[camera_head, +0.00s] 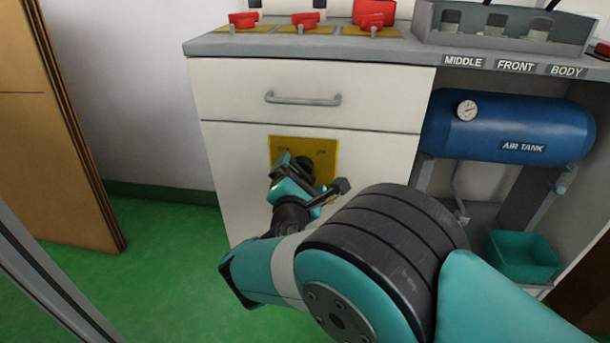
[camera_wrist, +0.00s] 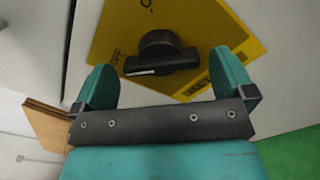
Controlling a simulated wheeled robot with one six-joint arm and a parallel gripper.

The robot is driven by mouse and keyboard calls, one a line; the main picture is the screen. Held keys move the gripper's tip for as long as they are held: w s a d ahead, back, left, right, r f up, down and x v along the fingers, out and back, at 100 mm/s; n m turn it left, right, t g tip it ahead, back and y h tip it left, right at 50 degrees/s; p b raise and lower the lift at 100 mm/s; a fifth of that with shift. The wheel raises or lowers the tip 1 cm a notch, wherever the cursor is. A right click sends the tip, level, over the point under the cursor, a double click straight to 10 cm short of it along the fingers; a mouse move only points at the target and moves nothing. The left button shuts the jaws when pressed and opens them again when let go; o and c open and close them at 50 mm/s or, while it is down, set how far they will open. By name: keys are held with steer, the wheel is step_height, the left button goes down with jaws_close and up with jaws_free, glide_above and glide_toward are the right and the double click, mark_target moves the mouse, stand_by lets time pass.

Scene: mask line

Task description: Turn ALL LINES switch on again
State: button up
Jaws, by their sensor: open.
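The switch is a black rotary knob (camera_wrist: 160,55) on a yellow plate (camera_wrist: 205,35) fixed to the white cabinet front. The word OFF is readable beside the knob in the wrist view. A white mark on the knob's handle bar lies at its left end, near OFF. The plate also shows in the head view (camera_head: 332,150), with the knob partly hidden by my gripper (camera_head: 308,183). In the wrist view my gripper (camera_wrist: 164,86) is open, its teal fingers spread to either side of the knob's handle bar, with nothing held. Whether they touch the knob cannot be told.
A drawer handle (camera_head: 303,99) sticks out above the plate. Red switches (camera_head: 305,19) stand on the counter top (camera_head: 215,45). A blue air tank (camera_head: 500,128) and a teal bin (camera_head: 523,256) are at right. Green floor (camera_head: 160,240) is open at left.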

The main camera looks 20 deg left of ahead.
steer(key=shift+x, duration=0.8)
steer(key=c, duration=0.7)
steer(key=shift+c, duration=0.2)
